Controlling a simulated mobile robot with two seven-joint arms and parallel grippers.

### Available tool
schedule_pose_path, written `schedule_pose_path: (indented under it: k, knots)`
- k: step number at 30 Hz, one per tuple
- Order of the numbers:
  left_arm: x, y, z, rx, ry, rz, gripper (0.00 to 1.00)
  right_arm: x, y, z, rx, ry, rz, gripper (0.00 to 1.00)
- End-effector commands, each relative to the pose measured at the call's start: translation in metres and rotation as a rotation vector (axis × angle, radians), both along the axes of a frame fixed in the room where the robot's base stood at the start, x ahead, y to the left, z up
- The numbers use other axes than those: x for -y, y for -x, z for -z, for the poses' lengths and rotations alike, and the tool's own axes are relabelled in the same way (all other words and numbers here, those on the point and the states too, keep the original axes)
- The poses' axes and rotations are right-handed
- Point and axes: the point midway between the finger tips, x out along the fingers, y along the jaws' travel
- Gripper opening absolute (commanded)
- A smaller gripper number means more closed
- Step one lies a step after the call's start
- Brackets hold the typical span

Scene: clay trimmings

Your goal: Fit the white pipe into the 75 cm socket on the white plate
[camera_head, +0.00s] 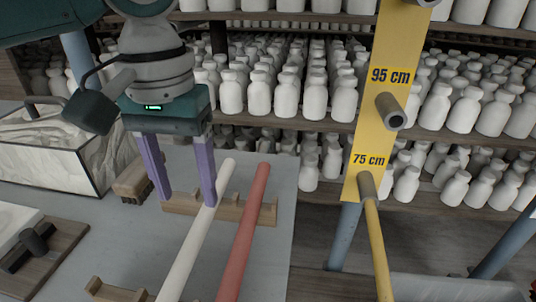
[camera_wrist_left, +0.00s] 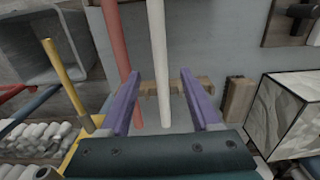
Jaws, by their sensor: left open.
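The white pipe (camera_head: 196,240) lies on a notched wooden rest on the bench, left of a red pipe (camera_head: 244,232). My left gripper (camera_head: 187,200) is open over the pipe's far end. In the left wrist view the white pipe (camera_wrist_left: 157,40) shows between the two purple fingers, which stand apart from it. The plate in view is yellow (camera_head: 392,50), with sockets marked 95 cm (camera_head: 390,111) and 75 cm (camera_head: 366,186). A yellow pipe (camera_head: 377,245) runs out of the 75 cm socket. I see no white plate. My right gripper is not in view.
The wooden rest (camera_head: 240,211) stands near the bench's far edge, with another rest (camera_head: 112,291) nearer. A clear-sided box (camera_head: 85,175) of white material is at the left. Shelves of white bottles (camera_head: 287,93) fill the back.

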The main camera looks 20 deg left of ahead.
Motion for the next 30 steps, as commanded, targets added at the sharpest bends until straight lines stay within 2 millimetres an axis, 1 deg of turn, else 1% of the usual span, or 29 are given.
schedule_pose_path:
  k: [1,3,8,12,15,18,24,25,30]
  knots:
    - [0.0,0.0,0.009,-0.002,0.0,0.0,0.64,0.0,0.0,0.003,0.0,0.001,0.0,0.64]
    - [0.0,0.0,0.017,-0.001,-0.001,0.0,0.64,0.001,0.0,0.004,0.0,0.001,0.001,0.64]
    - [0.0,0.0,0.031,-0.001,0.0,0.001,0.64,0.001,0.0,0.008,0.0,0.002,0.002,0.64]
    - [-0.002,0.0,0.055,0.0,-0.001,0.002,0.64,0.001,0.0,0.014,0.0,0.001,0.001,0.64]
    - [-0.001,0.0,0.068,0.001,0.0,0.003,0.64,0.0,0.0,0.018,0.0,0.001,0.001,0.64]
    - [-0.002,0.0,0.075,0.002,0.0,0.003,0.64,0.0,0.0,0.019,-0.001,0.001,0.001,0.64]
    - [-0.002,0.0,0.075,0.003,0.0,0.004,0.64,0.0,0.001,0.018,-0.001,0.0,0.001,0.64]
    - [-0.002,0.0,0.075,0.003,-0.001,0.004,0.62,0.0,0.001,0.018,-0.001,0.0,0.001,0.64]
    - [-0.002,-0.001,0.074,0.003,-0.001,0.004,0.43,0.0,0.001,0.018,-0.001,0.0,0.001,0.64]
